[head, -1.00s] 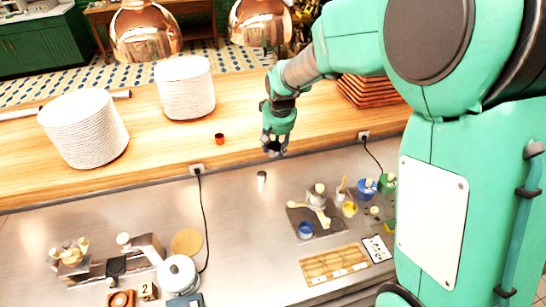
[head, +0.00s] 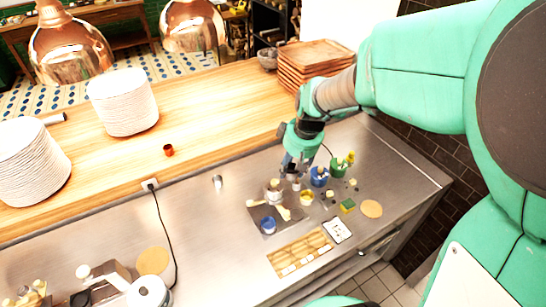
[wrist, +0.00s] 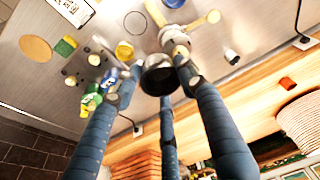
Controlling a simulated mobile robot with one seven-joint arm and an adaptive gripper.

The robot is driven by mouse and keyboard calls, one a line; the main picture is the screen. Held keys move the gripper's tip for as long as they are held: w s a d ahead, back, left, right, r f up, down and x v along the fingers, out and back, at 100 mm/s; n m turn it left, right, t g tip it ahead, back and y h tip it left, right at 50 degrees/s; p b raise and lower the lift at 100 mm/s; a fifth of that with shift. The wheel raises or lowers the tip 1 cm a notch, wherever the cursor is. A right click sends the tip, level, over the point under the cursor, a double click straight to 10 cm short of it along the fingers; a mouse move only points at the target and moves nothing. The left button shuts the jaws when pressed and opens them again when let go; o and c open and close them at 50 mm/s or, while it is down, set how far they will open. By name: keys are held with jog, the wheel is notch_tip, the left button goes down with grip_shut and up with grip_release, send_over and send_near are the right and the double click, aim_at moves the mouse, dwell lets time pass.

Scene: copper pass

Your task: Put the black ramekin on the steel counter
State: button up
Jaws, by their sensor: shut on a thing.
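The black ramekin (wrist: 158,78) is between the blue-grey fingers of my gripper (wrist: 160,75) in the wrist view, and the gripper is shut on it. In the head view my gripper (head: 292,165) points down over the far part of the steel counter (head: 215,235), close behind a cluster of small items. The ramekin is hard to make out there. The steel counter also shows behind the ramekin in the wrist view (wrist: 205,50). I cannot tell the exact height of the ramekin above it.
A wooden tray (head: 300,252) lies in front. Plate stacks (head: 123,103) stand on the wooden ledge (head: 215,115). Bare steel lies left of the cluster.

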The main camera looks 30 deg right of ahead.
jog(key=s+d+f+n+p, duration=0.1)
jog(key=s+d+p, duration=0.15)
jog(key=s, duration=1.15)
notch_tip(320, 180, down, 13)
jog(key=s, duration=0.1)
jog(key=shift+d+f+b, duration=0.15)
jog(key=shift+d+b, duration=0.05)
jog(key=shift+b, duration=0.15)
jog(key=shift+s+b+x, duration=0.25)
jog(key=shift+b+x, duration=0.35)
jog(key=shift+x, duration=0.5)
jog(key=shift+s+b+x, duration=0.3)
jog(key=shift+b+x, duration=0.3)
jog(key=shift+x, duration=0.5)
jog(key=shift+s+b+x, duration=0.25)
jog(key=shift+b+x, duration=0.35)
jog(key=shift+x, duration=0.5)
jog(key=shift+f, duration=0.4)
jog(key=o, duration=1.4)
jog(key=shift+c, duration=0.2)
